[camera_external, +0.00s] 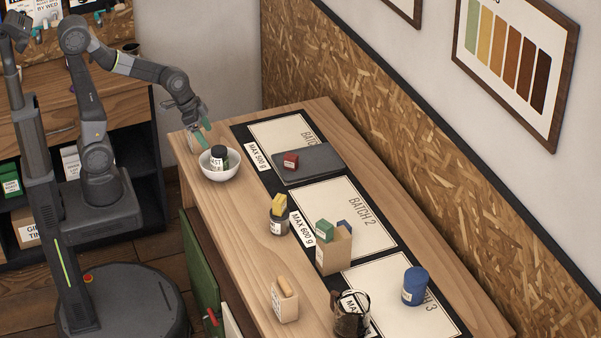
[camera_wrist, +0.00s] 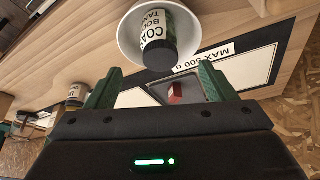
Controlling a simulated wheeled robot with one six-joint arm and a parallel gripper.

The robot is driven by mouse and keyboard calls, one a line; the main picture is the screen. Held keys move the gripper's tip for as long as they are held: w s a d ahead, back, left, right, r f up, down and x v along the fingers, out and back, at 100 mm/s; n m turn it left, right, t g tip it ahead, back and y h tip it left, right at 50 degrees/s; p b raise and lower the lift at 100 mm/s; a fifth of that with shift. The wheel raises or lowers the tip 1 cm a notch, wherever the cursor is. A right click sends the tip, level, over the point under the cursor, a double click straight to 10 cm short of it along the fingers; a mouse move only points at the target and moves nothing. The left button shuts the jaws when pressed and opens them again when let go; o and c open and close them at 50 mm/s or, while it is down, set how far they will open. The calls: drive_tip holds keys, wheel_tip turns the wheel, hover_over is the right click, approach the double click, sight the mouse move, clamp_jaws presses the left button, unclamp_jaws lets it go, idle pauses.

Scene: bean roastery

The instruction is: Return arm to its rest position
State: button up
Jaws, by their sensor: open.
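My gripper (camera_external: 203,130) is at the far end of the wooden table, just behind a white bowl (camera_external: 232,174) and above the tabletop. Its green fingers are apart with nothing between them; they also show in the wrist view (camera_wrist: 160,90). In the wrist view the jar (camera_wrist: 157,35) lies beyond the fingertips, inside the bowl (camera_wrist: 125,50), with part of the label readable. My arm reaches from its column at the left over to the table.
A grey tray (camera_external: 325,163) with a red block (camera_external: 291,160) lies beside the bowl. Several items stand nearer: a jar with a yellow block (camera_external: 278,220), a cardboard box (camera_external: 333,255), a blue canister (camera_external: 414,287), a glass jar (camera_external: 350,318). A panelled wall borders the right side.

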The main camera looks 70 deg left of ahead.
sight(219, 158)
drive_tip(key=shift+s+r, duration=0.15)
drive_tip(key=shift+r, duration=0.25)
drive_tip(key=b+x, duration=0.1)
drive_tip(key=x, duration=1.1)
drive_tip(key=shift+f, duration=0.3)
drive_tip(key=shift+r, duration=0.2)
drive_tip(key=shift+r, duration=0.1)
